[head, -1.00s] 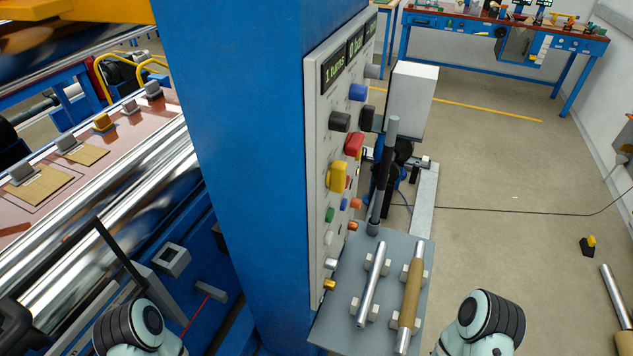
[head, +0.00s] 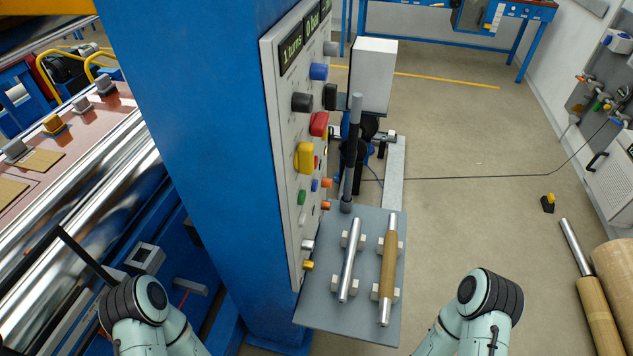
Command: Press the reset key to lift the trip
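The control panel (head: 283,146) is a grey upright plate on the side of a blue column, seen at a steep angle. It carries black, blue, red and yellow knobs and several small coloured buttons. The yellow knob (head: 304,157) and red knob (head: 319,124) stand out at its middle. I cannot tell which is the reset key. My arms show at the bottom left and bottom right; neither gripper is in view.
A grey shelf (head: 318,308) below the panel holds a silver rod (head: 349,260) and a brown roller (head: 388,270) on cradles. A dark upright lever (head: 352,150) stands behind the shelf. The blue column (head: 200,120) blocks the left.

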